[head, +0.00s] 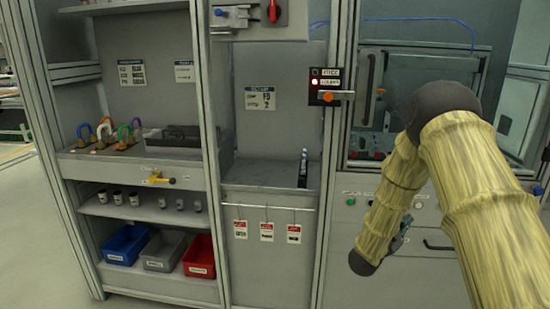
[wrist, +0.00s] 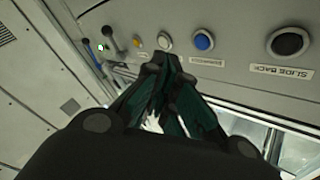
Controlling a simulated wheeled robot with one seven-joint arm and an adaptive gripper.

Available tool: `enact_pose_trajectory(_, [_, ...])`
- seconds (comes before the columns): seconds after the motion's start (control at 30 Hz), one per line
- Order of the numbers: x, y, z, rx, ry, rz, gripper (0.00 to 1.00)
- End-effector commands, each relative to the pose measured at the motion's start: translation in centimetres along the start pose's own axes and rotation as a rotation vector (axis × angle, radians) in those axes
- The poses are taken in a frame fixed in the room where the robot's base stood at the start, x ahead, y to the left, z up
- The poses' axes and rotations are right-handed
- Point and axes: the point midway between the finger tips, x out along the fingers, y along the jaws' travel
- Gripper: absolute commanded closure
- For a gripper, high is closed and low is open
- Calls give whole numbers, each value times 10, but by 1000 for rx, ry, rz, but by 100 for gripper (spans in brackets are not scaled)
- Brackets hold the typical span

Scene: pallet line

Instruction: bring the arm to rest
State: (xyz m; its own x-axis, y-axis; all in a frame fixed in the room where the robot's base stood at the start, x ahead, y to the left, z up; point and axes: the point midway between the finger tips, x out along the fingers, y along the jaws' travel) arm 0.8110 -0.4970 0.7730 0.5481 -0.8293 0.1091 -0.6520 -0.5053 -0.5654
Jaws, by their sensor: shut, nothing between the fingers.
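My arm reaches in from the right side of the head view and bends down in front of the right-hand cabinet. My gripper (wrist: 168,62) shows in the wrist view with its dark green fingers drawn together and nothing between them. In the head view only a small part of the gripper (head: 400,238) shows behind my arm. The fingertips are near a panel (wrist: 215,20) with a row of buttons. I cannot tell whether they touch it.
The panel carries a blue button (wrist: 203,41) and a black one (wrist: 287,43) labelled "SLIDE BACK". A cabinet handle (head: 438,245) is close to my arm. A shelf with blue (head: 126,244), grey (head: 163,252) and red (head: 198,257) bins stands left. Floor at far left is clear.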

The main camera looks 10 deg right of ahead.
Motion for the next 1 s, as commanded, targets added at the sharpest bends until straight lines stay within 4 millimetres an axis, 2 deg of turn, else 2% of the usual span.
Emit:
enact_pose_trajectory(0.17, [-47, 40, 61, -147, -213, -38, 100])
enact_pose_trajectory(0.3, [-99, 81, 109, -286, -415, -73, 100])
enact_pose_trajectory(0.5, [-182, 145, 158, -475, -694, -119, 100])
enact_pose_trajectory(0.63, [-240, 189, 177, -594, -873, -149, 100])
enact_pose_trajectory(0.77, [-300, 234, 185, -709, -1050, -177, 100])
enact_pose_trajectory(0.87, [-347, 268, 183, -794, -1187, -200, 100])
enact_pose_trajectory(1.0, [-411, 314, 172, -908, -1377, -233, 100])
